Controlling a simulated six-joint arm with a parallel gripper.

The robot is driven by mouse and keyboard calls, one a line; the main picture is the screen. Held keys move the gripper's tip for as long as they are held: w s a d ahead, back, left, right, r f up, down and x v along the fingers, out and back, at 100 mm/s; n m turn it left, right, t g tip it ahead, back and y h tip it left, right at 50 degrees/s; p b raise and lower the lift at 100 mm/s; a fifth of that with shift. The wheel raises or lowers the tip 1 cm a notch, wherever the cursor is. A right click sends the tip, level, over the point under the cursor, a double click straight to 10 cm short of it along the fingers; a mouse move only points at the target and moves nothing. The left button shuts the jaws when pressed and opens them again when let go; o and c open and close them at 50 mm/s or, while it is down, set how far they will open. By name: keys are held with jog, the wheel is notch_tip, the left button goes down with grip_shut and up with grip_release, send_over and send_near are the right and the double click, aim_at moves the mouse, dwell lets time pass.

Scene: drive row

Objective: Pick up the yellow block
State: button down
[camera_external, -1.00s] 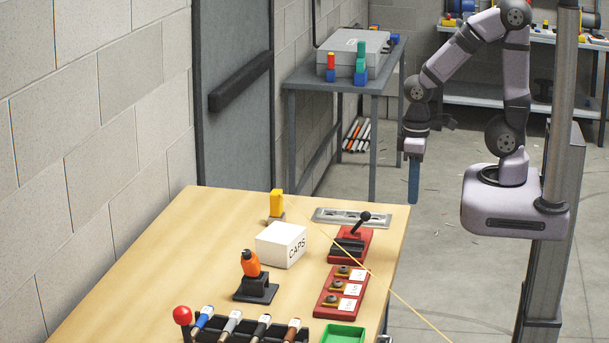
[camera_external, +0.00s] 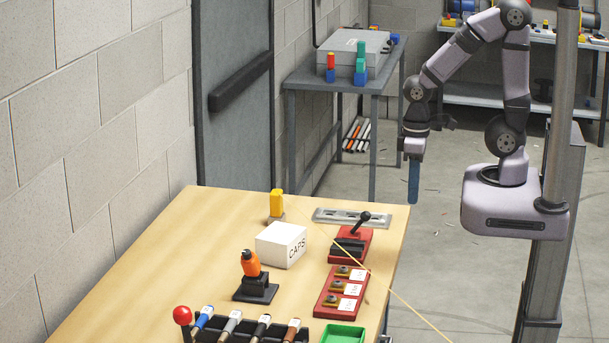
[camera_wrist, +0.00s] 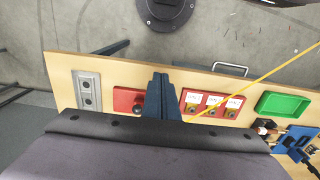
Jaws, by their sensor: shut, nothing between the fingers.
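The yellow block (camera_external: 277,202) stands upright on a small grey base at the far side of the wooden table, behind the white CAPS box, in the external view. It does not show in the wrist view. My gripper (camera_external: 414,185) hangs pointing down off the table's far right corner, to the right of the yellow block and well apart from it. Its blue fingers are shut with nothing between them. They also show in the wrist view (camera_wrist: 160,96), above the red lever unit and the red button panel.
The white CAPS box (camera_external: 281,245) stands just in front of the yellow block. A grey metal plate (camera_external: 351,217), a red-based lever (camera_external: 350,246), a red button panel (camera_external: 342,292) and a green tray (camera_external: 343,334) line the right edge. A yellow cord crosses the right side.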

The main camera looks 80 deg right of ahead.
jog(key=c, duration=1.2)
grip_release()
jog(key=shift+o, duration=0.2)
jog(key=t+b, duration=0.4)
jog(key=b, duration=0.3)
send_over(277, 191)
jog(key=s, duration=0.2)
notch_tip(277, 191, down, 3)
jog(key=shift+t, duration=0.3)
jog(key=shift+s+p+x, duration=0.15)
jog(key=shift+p+x, duration=0.75)
jog(key=shift+x, duration=0.95)
jog(key=shift+s+p+x, duration=0.2)
jog(key=shift+p+x, duration=0.65)
jog(key=shift+x, duration=1)
